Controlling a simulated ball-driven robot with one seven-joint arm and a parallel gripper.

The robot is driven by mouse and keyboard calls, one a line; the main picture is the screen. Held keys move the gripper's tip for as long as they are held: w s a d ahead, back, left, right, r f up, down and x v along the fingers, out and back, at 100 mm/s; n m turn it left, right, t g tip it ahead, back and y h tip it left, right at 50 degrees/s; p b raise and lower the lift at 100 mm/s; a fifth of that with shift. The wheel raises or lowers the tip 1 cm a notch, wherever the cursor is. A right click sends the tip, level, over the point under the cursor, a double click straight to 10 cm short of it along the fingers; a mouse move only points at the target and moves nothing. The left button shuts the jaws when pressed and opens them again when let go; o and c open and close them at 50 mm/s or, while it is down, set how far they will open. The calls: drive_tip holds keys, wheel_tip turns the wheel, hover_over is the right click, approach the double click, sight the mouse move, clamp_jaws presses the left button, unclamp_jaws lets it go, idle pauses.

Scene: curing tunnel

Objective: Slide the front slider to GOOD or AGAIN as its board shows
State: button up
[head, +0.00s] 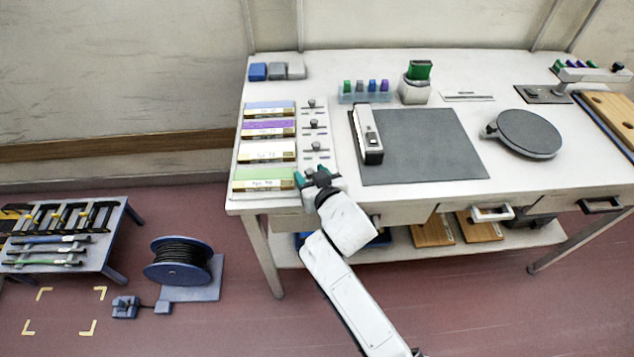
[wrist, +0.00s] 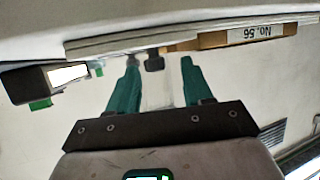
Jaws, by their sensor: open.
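The front board (head: 263,180) is pale green with a wood-coloured base strip, at the front left of the workbench; its writing is too small to read in the head view. In the wrist view its wooden strip (wrist: 230,40) carries a label reading "No. 56". My gripper (head: 314,180) is open at the right end of this board, over the front slider, which it mostly hides in the head view. In the wrist view a dark knob (wrist: 154,62) shows between the spread teal fingers of my gripper (wrist: 158,66); I cannot tell whether they touch it. GOOD and AGAIN marks are not legible.
Behind the front board lie white (head: 267,153), purple (head: 267,129) and blue (head: 268,109) boards, each with a slider knob at its right. A stapler-like tool (head: 367,135) stands on a dark mat (head: 430,150) to the right. A round grey plate (head: 528,133) is farther right.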

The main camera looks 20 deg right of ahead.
drive_tip(key=v, duration=1)
drive_tip(key=shift+s+b, duration=0.15)
drive_tip(key=shift+b, duration=0.15)
drive_tip(key=shift+r, duration=0.1)
drive_tip(key=s+d+f+m+g+h, duration=0.1)
drive_tip(key=s+d+f+g, duration=0.35)
drive_tip(key=s, duration=0.25)
drive_tip(key=s+d+f+g, duration=0.3)
drive_tip(key=s+d+f, duration=0.15)
drive_tip(key=s, duration=0.25)
drive_tip(key=s+d+f+g, duration=0.1)
drive_tip(key=s+g, duration=0.4)
drive_tip(key=s, duration=0.9)
drive_tip(key=shift+f+n+y, duration=0.3)
drive_tip(key=shift+f+y, duration=0.1)
drive_tip(key=shift+f, duration=0.25)
